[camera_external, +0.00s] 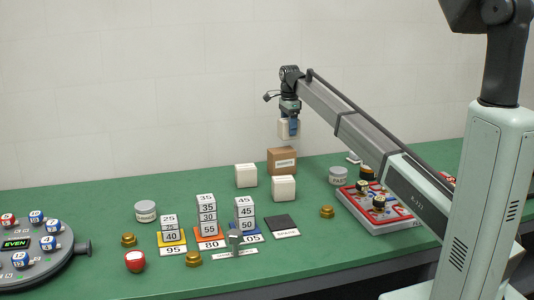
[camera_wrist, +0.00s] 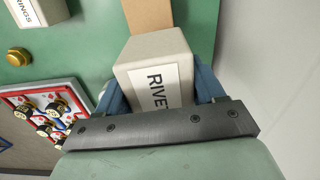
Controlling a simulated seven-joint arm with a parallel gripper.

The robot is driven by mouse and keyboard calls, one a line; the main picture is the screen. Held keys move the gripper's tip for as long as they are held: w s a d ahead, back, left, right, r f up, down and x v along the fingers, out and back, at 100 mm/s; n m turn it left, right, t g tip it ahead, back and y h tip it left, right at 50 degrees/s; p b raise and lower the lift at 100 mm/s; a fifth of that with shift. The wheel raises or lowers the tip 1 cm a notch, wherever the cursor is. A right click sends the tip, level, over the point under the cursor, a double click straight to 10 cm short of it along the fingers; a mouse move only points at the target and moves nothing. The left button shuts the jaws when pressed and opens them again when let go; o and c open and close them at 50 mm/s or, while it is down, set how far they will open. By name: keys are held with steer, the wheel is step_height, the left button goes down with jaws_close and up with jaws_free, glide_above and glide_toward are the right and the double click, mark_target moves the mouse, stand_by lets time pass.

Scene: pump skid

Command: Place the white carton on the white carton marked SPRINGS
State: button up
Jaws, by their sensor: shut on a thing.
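My gripper (camera_external: 290,127) is up in the air near the back wall, above the brown box. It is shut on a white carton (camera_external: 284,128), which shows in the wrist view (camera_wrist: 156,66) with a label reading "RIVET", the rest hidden. The white carton marked SPRINGS shows partly at the top left of the wrist view (camera_wrist: 42,10), only "RINGS" readable. It appears to be the front white carton (camera_external: 284,188) on the green table, lower and nearer than my gripper; its label is not readable there. Its top looks bare.
A brown box (camera_external: 282,161) stands behind the front carton, and another white carton (camera_external: 246,175) stands to its left. Stacked number blocks (camera_external: 207,215), a dark square pad (camera_external: 282,223), a brass knob (camera_external: 327,211) and a red-edged tray (camera_external: 350,200) are nearby.

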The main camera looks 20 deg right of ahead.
steer(key=s+a+r+n, duration=0.1)
steer(key=s+a+r, duration=0.1)
steer(key=s+a, duration=0.35)
steer(key=m, duration=0.2)
glide_above(283, 179)
steer(key=shift+f, duration=4.25)
steer(key=shift+f, duration=0.1)
steer(key=o, duration=1.2)
steer(key=shift+o, duration=0.2)
step_height(283, 179, up, 12)
